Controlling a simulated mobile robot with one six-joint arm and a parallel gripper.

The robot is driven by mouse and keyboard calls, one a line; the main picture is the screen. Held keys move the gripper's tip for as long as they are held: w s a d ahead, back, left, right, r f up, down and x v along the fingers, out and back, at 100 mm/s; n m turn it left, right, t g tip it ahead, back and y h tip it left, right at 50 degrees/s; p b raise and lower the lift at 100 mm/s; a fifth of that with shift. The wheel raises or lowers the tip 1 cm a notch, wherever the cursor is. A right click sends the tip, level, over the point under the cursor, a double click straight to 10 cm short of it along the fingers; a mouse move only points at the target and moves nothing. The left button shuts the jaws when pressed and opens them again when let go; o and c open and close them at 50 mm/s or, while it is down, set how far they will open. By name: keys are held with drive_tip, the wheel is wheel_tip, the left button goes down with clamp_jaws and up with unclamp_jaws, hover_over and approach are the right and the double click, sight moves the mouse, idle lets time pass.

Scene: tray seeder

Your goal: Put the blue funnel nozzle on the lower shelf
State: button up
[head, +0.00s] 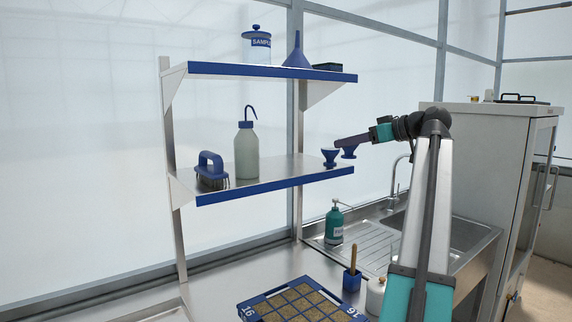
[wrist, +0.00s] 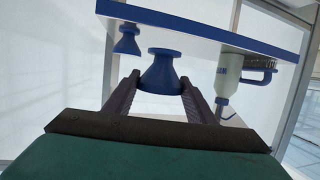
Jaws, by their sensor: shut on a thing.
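A blue funnel nozzle (head: 330,157) with a wide top and a flared foot is between the fingertips of my gripper (head: 337,143). It also shows in the wrist view (wrist: 161,72), where my gripper (wrist: 160,88) is shut on it. It is upright over the right part of the lower shelf (head: 268,185); I cannot tell whether its foot touches the shelf. A second, similar blue nozzle (head: 349,153) stands at the shelf's right end, partly hidden by my fingers. It shows smaller in the upside-down wrist view (wrist: 127,41).
A wash bottle (head: 246,152) and a blue-handled brush (head: 211,170) stand left on the lower shelf. The upper shelf (head: 270,72) holds a sample jar (head: 257,45), a funnel (head: 298,53) and a dark box (head: 328,67). Shelf space between bottle and nozzles is free.

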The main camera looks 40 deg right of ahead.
drive_tip(key=w+a, duration=0.1)
drive_tip(key=w, duration=0.3)
drive_tip(key=w+a+f+p, duration=0.1)
drive_tip(key=w+a, duration=0.1)
drive_tip(key=w, duration=0.2)
drive_tip(key=w+a+p, duration=0.1)
drive_tip(key=w+a, duration=0.1)
drive_tip(key=w, duration=0.3)
drive_tip(key=shift+a+f, duration=0.2)
drive_tip(key=shift+a, duration=0.05)
drive_tip(key=shift+w, duration=0.15)
drive_tip(key=shift+w+a, duration=0.15)
drive_tip(key=shift+w, duration=0.1)
drive_tip(key=shift+w+a+f, duration=0.15)
drive_tip(key=shift+w, duration=0.15)
drive_tip(key=shift+f+p, duration=0.55)
drive_tip(key=shift+f, duration=1.1)
drive_tip(key=shift+f, duration=0.15)
drive_tip(key=o, duration=1.1)
drive_tip(key=shift+s+r, duration=0.15)
drive_tip(key=shift+r, duration=0.05)
